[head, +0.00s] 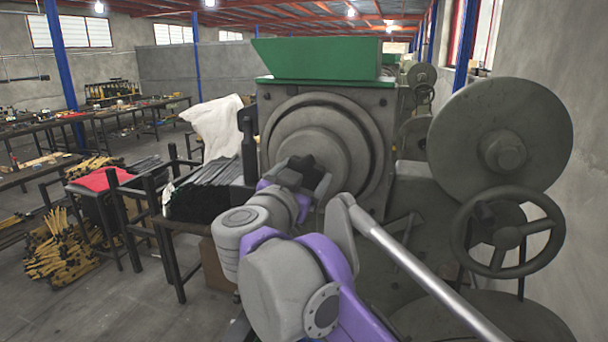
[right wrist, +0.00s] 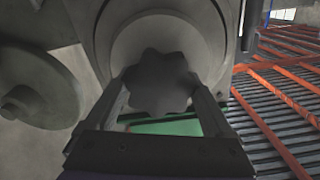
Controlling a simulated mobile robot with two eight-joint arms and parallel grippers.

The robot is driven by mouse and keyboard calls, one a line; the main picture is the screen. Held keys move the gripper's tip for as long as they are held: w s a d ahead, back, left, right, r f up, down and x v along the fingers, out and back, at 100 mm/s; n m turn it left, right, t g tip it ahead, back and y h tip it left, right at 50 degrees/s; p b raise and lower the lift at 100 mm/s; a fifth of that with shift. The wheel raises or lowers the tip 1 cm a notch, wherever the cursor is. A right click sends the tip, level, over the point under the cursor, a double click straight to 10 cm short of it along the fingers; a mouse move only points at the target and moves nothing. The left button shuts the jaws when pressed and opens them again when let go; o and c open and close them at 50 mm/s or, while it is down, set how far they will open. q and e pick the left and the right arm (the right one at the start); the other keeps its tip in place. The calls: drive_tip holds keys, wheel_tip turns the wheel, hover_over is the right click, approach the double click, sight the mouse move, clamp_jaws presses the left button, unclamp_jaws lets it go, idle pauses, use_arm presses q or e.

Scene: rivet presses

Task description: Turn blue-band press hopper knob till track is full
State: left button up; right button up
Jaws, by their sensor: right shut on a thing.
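A dark, star-shaped knob (right wrist: 158,82) sits at the centre of the round grey face of a press (head: 328,135). It also shows in the head view (head: 304,166), partly hidden by my gripper. My right gripper (head: 306,178) is shut on the knob, with one finger on each side of it in the right wrist view (right wrist: 160,92). A green hopper (head: 318,58) tops the press. I see no blue band on the press, and I cannot make out the track or how full it is. My left gripper is not in view.
A large grey disc (head: 480,125) and a spoked handwheel (head: 508,234) stand close on the right. Dark stands with black stock (head: 212,200), a white cloth (head: 213,122) and a red cloth (head: 97,179) are on the left.

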drive_tip(key=o, duration=1.1)
drive_tip(key=shift+s, duration=0.1)
drive_tip(key=b+v, duration=0.1)
drive_tip(key=v, duration=0.9)
drive_tip(key=shift+s, duration=0.35)
drive_tip(key=shift+w+a+r, duration=0.1)
